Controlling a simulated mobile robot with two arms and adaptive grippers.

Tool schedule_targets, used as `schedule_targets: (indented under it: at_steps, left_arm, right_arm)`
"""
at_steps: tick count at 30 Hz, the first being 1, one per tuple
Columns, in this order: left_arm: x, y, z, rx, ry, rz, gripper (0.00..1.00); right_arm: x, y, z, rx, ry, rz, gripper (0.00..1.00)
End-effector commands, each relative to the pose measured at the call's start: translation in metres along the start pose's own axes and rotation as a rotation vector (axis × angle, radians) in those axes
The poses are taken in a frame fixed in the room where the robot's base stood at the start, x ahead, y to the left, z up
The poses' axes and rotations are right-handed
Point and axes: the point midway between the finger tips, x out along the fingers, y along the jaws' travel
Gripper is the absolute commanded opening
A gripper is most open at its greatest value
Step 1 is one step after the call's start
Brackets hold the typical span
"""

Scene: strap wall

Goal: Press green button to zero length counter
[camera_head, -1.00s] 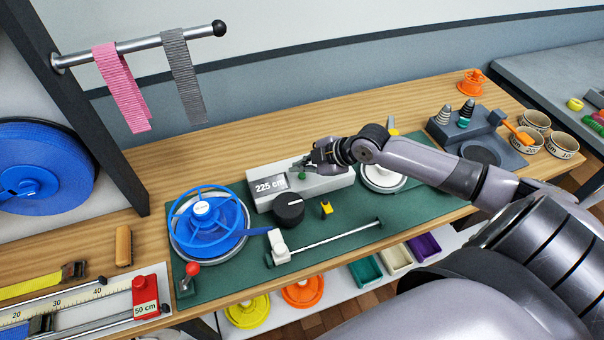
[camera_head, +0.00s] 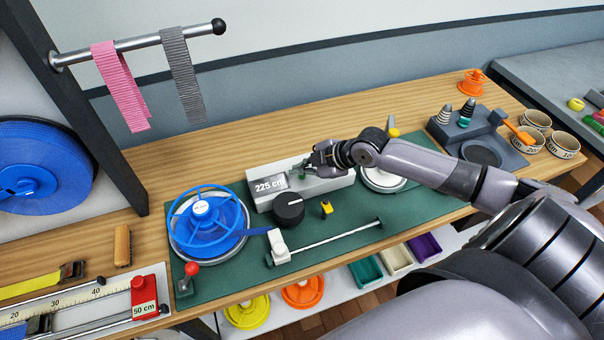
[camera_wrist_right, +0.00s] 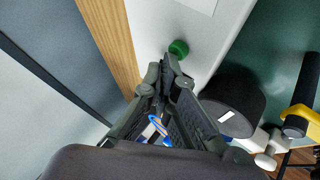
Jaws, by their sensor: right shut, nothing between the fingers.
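The length counter (camera_head: 270,186) is a pale box on the green mat, and its display reads 225 cm. The green button (camera_wrist_right: 179,48) is on the box's pale face in the right wrist view. In the head view the button is mostly hidden by my right gripper (camera_head: 305,172). My right gripper is shut and empty, over the counter box. In the right wrist view its fingertips (camera_wrist_right: 172,68) are right at the button's edge; I cannot tell whether they touch it. My left gripper is not in view.
A black knob (camera_head: 289,209) stands in front of the counter. A blue reel (camera_head: 208,224) is to its left, and a small yellow part (camera_head: 327,208) and a slide rod (camera_head: 335,235) are nearby. A red-knobbed lever (camera_head: 191,269) is at the mat's front left corner.

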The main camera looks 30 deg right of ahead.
Motion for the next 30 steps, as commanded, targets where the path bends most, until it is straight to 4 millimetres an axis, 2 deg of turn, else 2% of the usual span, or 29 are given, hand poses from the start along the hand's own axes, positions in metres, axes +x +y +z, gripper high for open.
schedule_targets:
  at_steps: [17, 30]
  left_arm:
    - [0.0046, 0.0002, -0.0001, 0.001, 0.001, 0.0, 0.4]
    - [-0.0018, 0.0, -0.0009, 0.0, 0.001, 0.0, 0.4]
  right_arm:
    - [0.0052, -0.0039, 0.0044, 0.0, -0.001, -0.001, 0.0]
    - [0.0006, -0.0007, 0.001, 0.0, -0.002, -0.001, 0.0]
